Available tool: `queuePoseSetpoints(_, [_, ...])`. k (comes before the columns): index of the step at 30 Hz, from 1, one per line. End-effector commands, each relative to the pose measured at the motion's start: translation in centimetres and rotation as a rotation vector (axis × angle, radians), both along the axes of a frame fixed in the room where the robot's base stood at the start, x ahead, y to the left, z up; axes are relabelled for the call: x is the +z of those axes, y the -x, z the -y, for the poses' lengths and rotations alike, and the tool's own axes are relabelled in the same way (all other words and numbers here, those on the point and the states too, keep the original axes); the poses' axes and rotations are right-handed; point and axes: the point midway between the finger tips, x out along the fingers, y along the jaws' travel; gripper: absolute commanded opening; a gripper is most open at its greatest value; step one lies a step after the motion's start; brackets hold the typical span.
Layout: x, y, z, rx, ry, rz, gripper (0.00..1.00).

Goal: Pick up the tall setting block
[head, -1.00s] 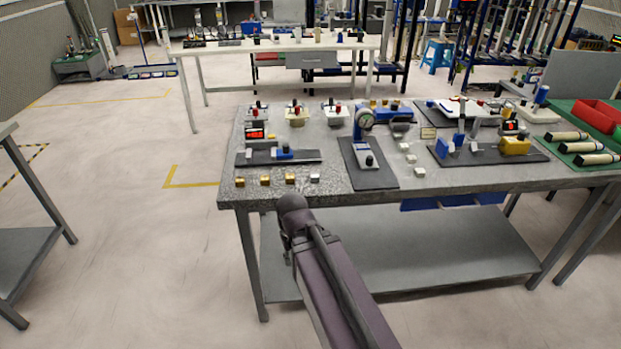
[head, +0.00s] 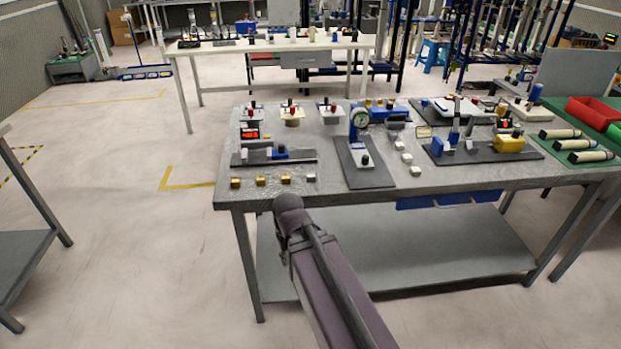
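I cannot tell which block is the tall setting block, as the blocks are small in this view. Along the front left edge of the grey bench (head: 330,191) stand several small brass blocks, one of them at the left end (head: 235,182), and a silver block (head: 311,177) at the right end of that row. Several pale blocks, one of them nearest the front (head: 415,171), stand right of the dial gauge stand (head: 360,140). My arm reaches up from the bottom of the picture toward the bench's front edge. My gripper does not show.
A blue and grey fixture (head: 281,153) lies behind the brass row. A yellow block (head: 509,143) sits on a dark plate at the right. Open floor (head: 130,230) lies left of the bench.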

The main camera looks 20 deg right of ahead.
Motion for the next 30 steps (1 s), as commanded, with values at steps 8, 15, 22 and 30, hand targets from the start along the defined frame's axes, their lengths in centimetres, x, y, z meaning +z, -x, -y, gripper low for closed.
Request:
queuePoseSetpoints(8, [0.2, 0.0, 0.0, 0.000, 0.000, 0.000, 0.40])
queuePoseSetpoints(15, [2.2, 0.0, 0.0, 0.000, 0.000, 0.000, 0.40])
queuePoseSetpoints(22, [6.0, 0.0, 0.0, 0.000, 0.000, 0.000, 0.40])
queuePoseSetpoints(30, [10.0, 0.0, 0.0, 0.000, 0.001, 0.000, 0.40])
